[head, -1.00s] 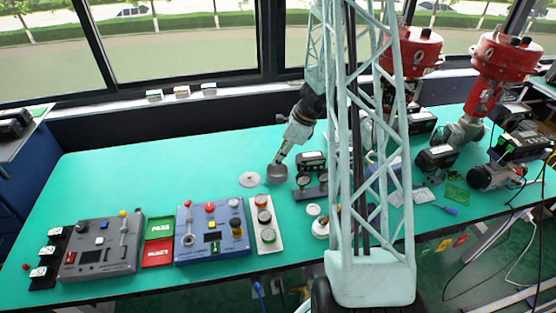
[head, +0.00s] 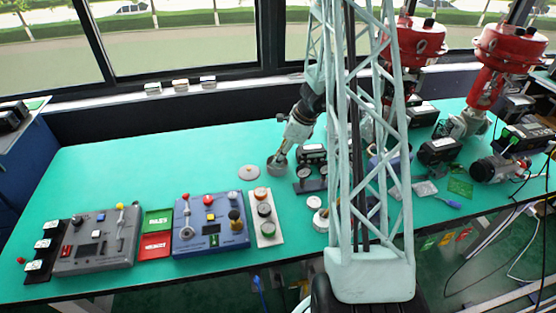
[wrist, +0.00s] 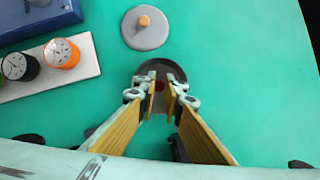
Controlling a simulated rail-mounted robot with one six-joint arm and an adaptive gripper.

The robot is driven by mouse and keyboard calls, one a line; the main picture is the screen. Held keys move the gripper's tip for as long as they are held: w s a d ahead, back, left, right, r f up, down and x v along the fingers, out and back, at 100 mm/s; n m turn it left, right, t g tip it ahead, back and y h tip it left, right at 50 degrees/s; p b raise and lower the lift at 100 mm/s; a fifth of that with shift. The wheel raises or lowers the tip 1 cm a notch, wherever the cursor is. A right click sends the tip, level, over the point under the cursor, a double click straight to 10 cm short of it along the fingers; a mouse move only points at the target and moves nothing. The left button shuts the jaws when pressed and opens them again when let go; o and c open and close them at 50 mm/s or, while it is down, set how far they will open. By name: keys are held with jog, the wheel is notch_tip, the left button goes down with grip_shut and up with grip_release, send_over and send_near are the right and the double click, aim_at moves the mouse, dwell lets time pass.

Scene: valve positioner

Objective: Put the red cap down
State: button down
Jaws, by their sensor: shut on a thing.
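The red cap (wrist: 173,69) shows in the wrist view as a dark round disc with a red spot in its middle, between my fingertips. My gripper (wrist: 160,89) is shut on it, and the fingers hide part of the disc. In the head view the cap (head: 277,163) is a grey round piece at the end of my arm, close over the green table (head: 120,170). I cannot tell whether it touches the table. A flat grey disc with an orange knob (wrist: 146,33) lies on the table just beside it, apart from the cap.
A white strip with several round dials (head: 265,229) and a blue control box (head: 208,238) stand to the left and front. Small gauges on a dark stand (head: 308,178) are close on the right. The table behind and left of the cap is clear.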

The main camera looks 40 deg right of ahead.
jog(key=c, duration=2.7)
grip_release()
jog(key=shift+r, duration=0.1)
jog(key=shift+r+p, duration=2.65)
jog(key=shift+r, duration=0.8)
